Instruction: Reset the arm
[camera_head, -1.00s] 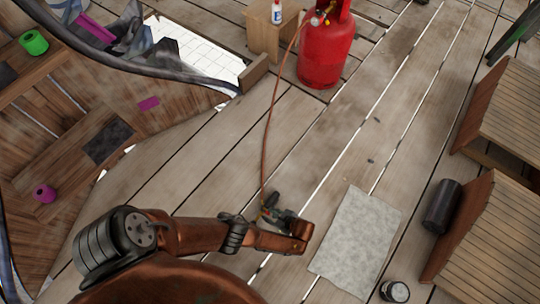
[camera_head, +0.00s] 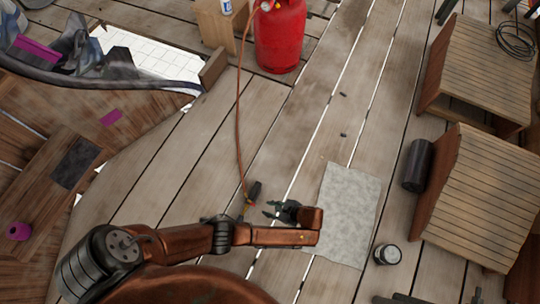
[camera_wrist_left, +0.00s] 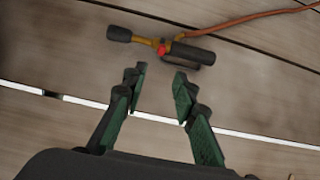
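My left arm (camera_head: 265,236) comes in from the left, low over the wooden deck. Its gripper (camera_head: 275,209) is open, with dark green fingers. In the left wrist view the two fingers (camera_wrist_left: 160,80) stand apart with only deck between them. A gas torch (camera_head: 254,192) with an orange-brown hose lies on the deck just beyond the fingertips. In the left wrist view the torch (camera_wrist_left: 160,46) shows a black nozzle, a brass and red middle and a dark handle, apart from the fingers. My right gripper cannot be made out in either view.
A red gas cylinder (camera_head: 281,38) stands at the back, joined to the hose. A grey mat (camera_head: 348,215) lies right of my gripper, with a small can (camera_head: 387,254) and black roll (camera_head: 418,165) beyond. Wooden boxes (camera_head: 478,195) stand at right. A deck opening (camera_head: 150,60) is at upper left.

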